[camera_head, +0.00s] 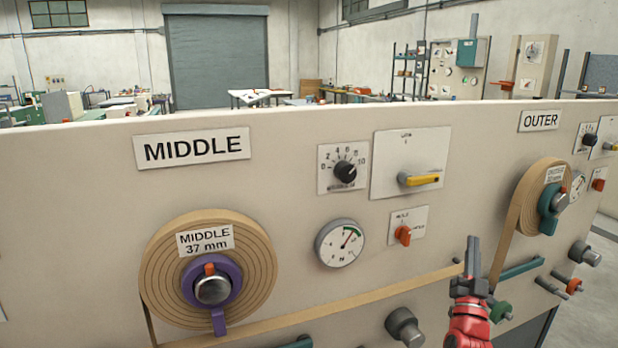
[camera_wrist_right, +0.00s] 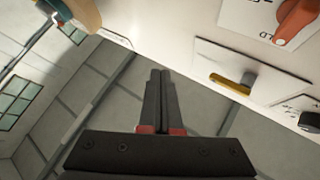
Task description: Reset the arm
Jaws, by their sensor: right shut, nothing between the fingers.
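My right gripper (camera_head: 472,245) points upward in front of the panel in the head view, between the MIDDLE and OUTER sections. Its fingers are together and hold nothing, and the closed fingers also show in the right wrist view (camera_wrist_right: 160,75). In the head view its red wrist is at the bottom edge, and the gripper covers part of the tan strip (camera_head: 350,302). My left gripper is not in view.
The beige panel (camera_head: 80,255) carries the MIDDLE roll (camera_head: 255,255) on a purple hub, the OUTER roll (camera_head: 520,205), a black knob (camera_head: 345,172), a yellow-handled switch (camera_head: 420,180), an orange switch (camera_head: 403,235) and a gauge (camera_head: 340,243). Grey knobs (camera_head: 404,326) stick out lower down.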

